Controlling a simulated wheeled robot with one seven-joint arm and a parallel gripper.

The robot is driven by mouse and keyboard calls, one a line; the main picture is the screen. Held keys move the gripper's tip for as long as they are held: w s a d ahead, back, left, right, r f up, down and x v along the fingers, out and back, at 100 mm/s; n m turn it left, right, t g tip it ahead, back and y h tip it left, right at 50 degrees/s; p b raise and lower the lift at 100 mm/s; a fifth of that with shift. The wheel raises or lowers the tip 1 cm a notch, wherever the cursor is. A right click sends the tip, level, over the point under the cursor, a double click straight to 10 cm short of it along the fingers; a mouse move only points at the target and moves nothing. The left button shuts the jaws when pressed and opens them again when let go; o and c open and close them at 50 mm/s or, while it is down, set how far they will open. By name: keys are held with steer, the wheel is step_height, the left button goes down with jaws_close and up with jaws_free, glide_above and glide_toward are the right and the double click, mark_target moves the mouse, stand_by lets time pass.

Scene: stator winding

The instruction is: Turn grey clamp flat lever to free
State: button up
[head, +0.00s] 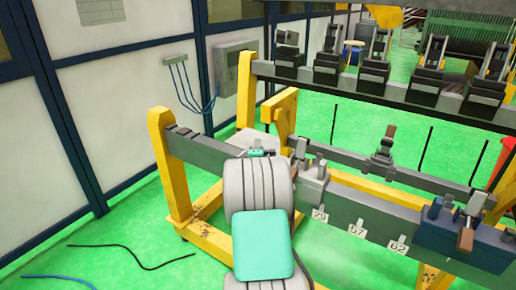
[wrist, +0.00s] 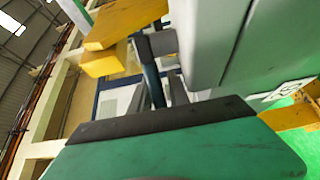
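A grey clamp (head: 313,183) sits on the grey rail above the label 29. Small upright levers (head: 301,148) stand on it, and a brown handle (head: 294,172) shows at its left side. I cannot make out which lever is the flat one. My arm covers the area just left of the clamp. A small green part (head: 258,153) beyond my arm seems to belong to my gripper; its fingertips are not clear. In the wrist view a large green, dark-edged part fills the bottom, and a grey body (wrist: 245,45) is close at upper right. No held object is visible.
A blue clamp block (head: 465,235) stands at the right end of the rail, near label 62. Another upright clamp (head: 383,150) stands on the rear rail. A yellow frame (head: 168,165) bounds the left. Black clamps line the back beam (head: 390,92).

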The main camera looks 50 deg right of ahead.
steer(key=v, duration=0.7)
steer(key=shift+s+a, duration=0.25)
steer(key=shift+a, duration=0.05)
